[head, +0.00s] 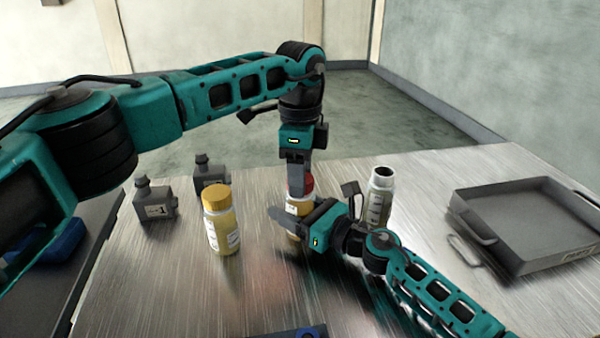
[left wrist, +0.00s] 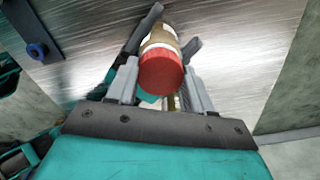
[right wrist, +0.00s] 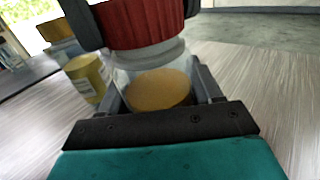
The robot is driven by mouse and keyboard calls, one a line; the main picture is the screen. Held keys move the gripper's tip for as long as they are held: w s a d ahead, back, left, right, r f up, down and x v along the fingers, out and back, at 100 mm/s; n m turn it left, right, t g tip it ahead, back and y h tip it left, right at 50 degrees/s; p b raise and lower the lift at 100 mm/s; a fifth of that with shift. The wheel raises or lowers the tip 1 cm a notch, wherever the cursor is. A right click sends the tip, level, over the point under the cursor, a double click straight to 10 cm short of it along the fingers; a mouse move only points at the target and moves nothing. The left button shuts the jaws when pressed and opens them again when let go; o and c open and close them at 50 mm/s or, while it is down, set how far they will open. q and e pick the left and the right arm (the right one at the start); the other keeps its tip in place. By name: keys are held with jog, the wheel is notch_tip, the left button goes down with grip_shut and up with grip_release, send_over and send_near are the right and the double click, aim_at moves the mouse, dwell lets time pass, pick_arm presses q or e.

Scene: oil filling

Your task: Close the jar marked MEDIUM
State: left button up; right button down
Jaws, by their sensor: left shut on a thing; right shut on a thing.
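A glass jar (head: 297,208) with amber contents stands on the metal table, and its body shows close up in the right wrist view (right wrist: 152,85). A red lid (right wrist: 145,22) is at its mouth; whether it is fully seated I cannot tell. My left gripper (head: 299,182) points down from above, shut on the red lid, which also shows in the left wrist view (left wrist: 161,75). My right gripper (head: 293,220) is shut around the jar's body from the front right. The fingers partly hide the jar's label, and I cannot read it.
A yellow-lidded jar (head: 219,220) stands to the left. A jar without a lid (head: 379,200) stands behind right. Two grey cans (head: 154,199) (head: 209,175) stand at the back left. A grey tray (head: 520,245) lies at right. The front middle table is mostly clear.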

pick_arm(q)
jog(key=shift+c, duration=0.7)
jog(key=m, duration=0.5)
jog(key=shift+m, duration=0.3)
jog(key=m, duration=1)
jog(key=shift+m, duration=0.3)
jog(key=m, duration=1)
jog(key=shift+f+m, duration=0.1)
jog(key=shift+m, duration=0.3)
jog(key=m, duration=1)
jog(key=shift+m, duration=0.3)
jog(key=m, duration=0.6)
jog(key=o, duration=1.2)
jog(key=shift+o, duration=0.2)
notch_tip(320, 180, up, 12)
